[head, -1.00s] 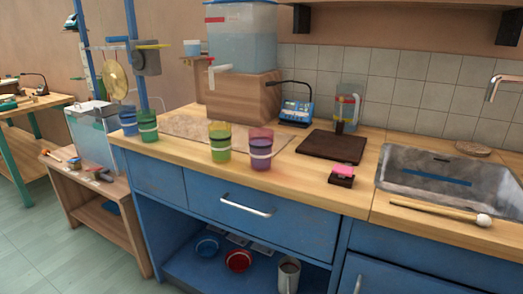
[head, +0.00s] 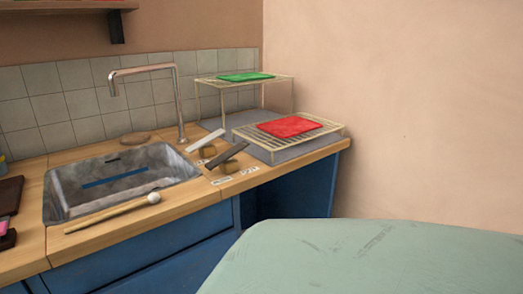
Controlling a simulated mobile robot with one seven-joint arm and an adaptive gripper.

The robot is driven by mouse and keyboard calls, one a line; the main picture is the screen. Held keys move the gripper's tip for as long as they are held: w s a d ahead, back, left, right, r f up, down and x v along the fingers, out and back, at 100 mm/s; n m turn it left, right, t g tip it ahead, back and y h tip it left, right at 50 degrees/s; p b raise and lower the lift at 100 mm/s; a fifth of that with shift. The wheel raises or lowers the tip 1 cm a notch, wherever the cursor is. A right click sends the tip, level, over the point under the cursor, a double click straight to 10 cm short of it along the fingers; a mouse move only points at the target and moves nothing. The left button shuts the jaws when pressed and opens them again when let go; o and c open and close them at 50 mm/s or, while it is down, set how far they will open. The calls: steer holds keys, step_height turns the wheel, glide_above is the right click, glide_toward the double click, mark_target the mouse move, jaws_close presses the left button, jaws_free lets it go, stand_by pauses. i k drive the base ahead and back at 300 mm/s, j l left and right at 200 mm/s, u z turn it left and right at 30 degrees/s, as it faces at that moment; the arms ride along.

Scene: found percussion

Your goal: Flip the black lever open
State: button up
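The dark, nearly black lever (head: 228,154) is on the counter right of the sink in the head view. It is a flat bar tilted up toward the right on a small brown mount. A lighter grey lever (head: 205,140) stands just behind and left of it, tilted the same way. Small white labels (head: 221,181) lie on the counter in front of the levers; I cannot read them. My gripper is not in view.
The sink (head: 70,190) and tall curved tap (head: 176,95) are left of the levers. A mallet (head: 112,211) lies at the front edge. Wire racks (head: 268,144) with red and green pads stand at right. An unidentified pale green surface (head: 370,260) fills the lower right.

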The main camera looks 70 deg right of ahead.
mark_target(228, 155)
steer(key=z, duration=1.8)
